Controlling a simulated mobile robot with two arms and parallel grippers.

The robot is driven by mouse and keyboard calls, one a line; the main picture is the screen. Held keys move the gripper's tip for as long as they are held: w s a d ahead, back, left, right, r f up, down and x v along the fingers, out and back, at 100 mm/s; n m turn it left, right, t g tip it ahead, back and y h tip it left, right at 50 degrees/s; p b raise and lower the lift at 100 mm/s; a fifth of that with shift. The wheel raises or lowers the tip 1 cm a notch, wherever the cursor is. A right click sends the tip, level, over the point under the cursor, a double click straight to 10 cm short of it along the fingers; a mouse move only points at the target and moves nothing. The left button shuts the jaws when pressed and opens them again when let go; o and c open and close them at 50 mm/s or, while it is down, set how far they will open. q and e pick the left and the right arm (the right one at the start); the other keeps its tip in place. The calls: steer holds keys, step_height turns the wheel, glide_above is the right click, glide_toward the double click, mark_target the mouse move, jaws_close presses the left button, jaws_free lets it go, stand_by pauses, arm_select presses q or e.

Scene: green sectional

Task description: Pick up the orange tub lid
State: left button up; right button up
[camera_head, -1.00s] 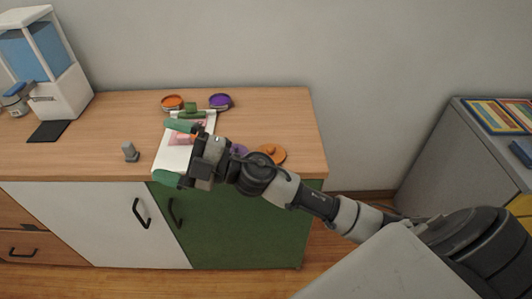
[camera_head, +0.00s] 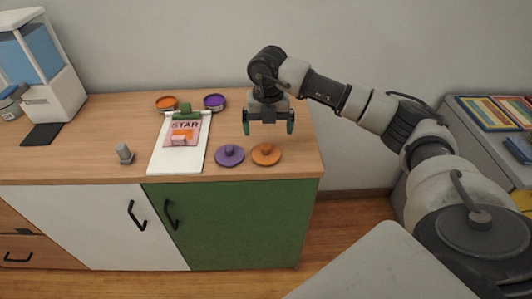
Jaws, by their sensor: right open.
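The orange tub lid (camera_head: 266,155) is a flat round disc with a knob on top. It lies on the wooden cabinet top near the front edge, just right of the purple lid (camera_head: 230,155). My right gripper (camera_head: 268,125) hangs above and slightly behind the orange lid. Its two green-padded fingers point down and are spread wide apart, with nothing between them. My left gripper is not in view.
An orange tub (camera_head: 167,103) and a purple tub (camera_head: 214,102) stand at the back. A white clipboard (camera_head: 160,156) with a STAR card lies left of the lids. A grey stamp-like object (camera_head: 124,153) stands farther left. The cabinet top (camera_head: 302,157) is clear right of the orange lid.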

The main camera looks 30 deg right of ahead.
mark_target(266, 146)
steer(key=f, duration=0.8)
steer(key=shift+w+a, duration=0.1)
steer(key=shift+a, duration=0.15)
steer(key=c, duration=0.7)
